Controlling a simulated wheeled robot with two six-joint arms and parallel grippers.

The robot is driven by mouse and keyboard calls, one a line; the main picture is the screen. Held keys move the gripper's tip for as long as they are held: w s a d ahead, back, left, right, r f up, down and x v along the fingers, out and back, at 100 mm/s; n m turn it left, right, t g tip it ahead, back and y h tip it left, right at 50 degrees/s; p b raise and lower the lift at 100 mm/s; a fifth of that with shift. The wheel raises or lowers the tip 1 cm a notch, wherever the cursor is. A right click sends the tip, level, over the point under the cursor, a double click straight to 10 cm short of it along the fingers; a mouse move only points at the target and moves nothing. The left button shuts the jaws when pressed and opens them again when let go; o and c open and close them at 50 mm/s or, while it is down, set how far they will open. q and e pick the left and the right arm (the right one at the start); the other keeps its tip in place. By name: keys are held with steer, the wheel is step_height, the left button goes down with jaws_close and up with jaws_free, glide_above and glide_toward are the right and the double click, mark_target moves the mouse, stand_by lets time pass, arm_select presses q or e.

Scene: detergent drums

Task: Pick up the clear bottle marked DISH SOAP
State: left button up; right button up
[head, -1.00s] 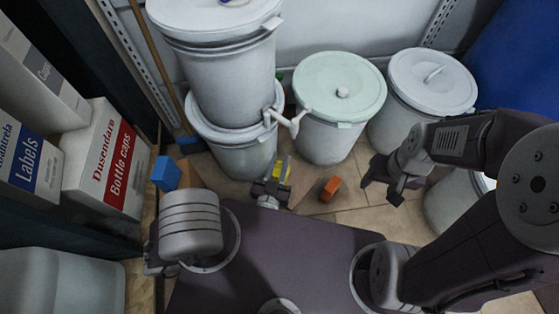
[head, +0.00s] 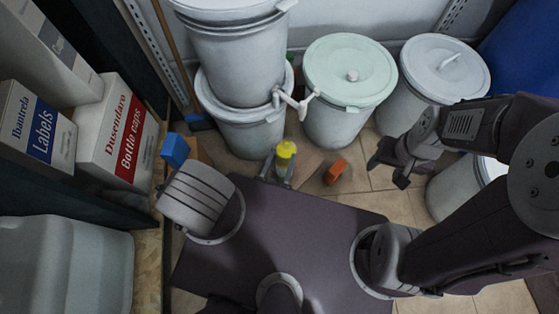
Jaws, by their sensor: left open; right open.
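A small yellow-topped bottle (head: 286,149) stands on the floor in front of the stacked drums. Its lower part is partly hidden and I cannot read any label, so I cannot tell if it is the one marked DISH SOAP. My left gripper (head: 277,170) is open, its two grey fingers close to the bottle on the near side. I cannot tell whether they touch it or how far they reach around it. My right gripper (head: 388,172) is open and empty, above the floor to the right of an orange block (head: 336,171).
Two stacked white drums (head: 240,125) with a tap stand behind the bottle. A green-lidded drum (head: 340,122) and another white drum (head: 445,70) stand to the right. Boxes (head: 110,140) fill the left shelf. A blue block (head: 175,150) lies left.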

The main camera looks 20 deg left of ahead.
arm_select(q)
steer(key=shift+s, duration=0.9)
